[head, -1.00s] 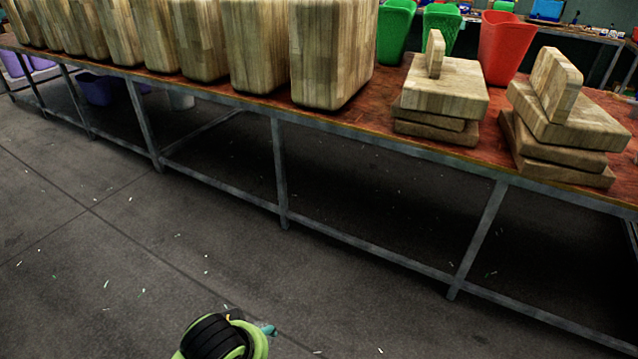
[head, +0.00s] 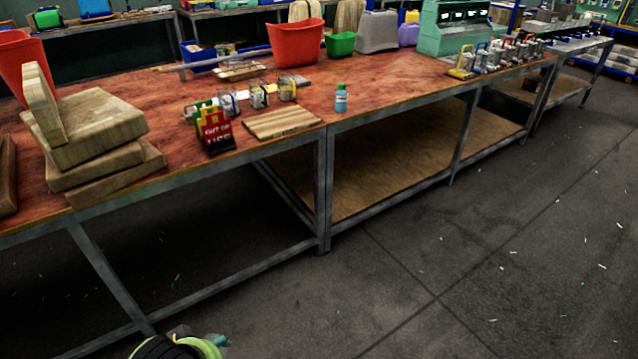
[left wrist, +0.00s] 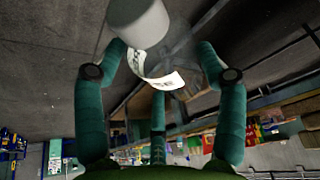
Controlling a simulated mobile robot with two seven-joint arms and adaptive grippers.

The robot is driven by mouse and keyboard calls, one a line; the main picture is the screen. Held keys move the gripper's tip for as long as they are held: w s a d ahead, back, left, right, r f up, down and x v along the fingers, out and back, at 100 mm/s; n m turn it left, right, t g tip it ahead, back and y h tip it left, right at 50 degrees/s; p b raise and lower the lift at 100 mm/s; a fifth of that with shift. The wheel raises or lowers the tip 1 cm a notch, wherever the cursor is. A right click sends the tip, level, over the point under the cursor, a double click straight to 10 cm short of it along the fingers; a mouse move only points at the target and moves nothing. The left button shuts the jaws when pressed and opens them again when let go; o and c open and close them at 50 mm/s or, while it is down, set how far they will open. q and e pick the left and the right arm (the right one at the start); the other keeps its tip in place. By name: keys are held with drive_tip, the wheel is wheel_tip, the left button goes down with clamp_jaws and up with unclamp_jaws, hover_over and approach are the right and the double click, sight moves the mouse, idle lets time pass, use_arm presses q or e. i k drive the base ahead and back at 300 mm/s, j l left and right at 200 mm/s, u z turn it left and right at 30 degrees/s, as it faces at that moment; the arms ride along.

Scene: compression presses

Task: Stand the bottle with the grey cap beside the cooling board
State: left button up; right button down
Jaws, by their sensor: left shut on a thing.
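In the left wrist view my left gripper (left wrist: 165,62) has its teal fingers closed around a clear bottle (left wrist: 178,52). The bottle has a grey cap (left wrist: 139,22) and a white label (left wrist: 156,72) with dark print. It is held in the air, with floor and a table behind it. In the head view only a green and black part of my arm shows at the bottom edge; the held bottle cannot be made out there. A slatted wooden board (head: 283,122), which looks like the cooling board, lies near the table's front edge. My right gripper is out of view.
A bottle with a green cap (head: 341,98) stands right of the board. A red "out of use" sign (head: 216,131) stands left of it, and several jars stand behind. Thick wooden blocks (head: 97,135) are stacked at left. The red tabletop (head: 400,83) is clear farther right.

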sight(312, 93)
drive_tip(key=i+l+z, duration=0.5)
drive_tip(key=i+z, duration=0.6)
drive_tip(key=i, duration=0.2)
drive_tip(key=i+l+u, duration=0.1)
drive_tip(key=i+u, duration=0.2)
drive_tip(key=i, duration=0.2)
drive_tip(key=i+l+u, duration=0.35)
drive_tip(key=i, duration=0.2)
drive_tip(key=i+l+u, duration=0.3)
drive_tip(key=i, duration=0.15)
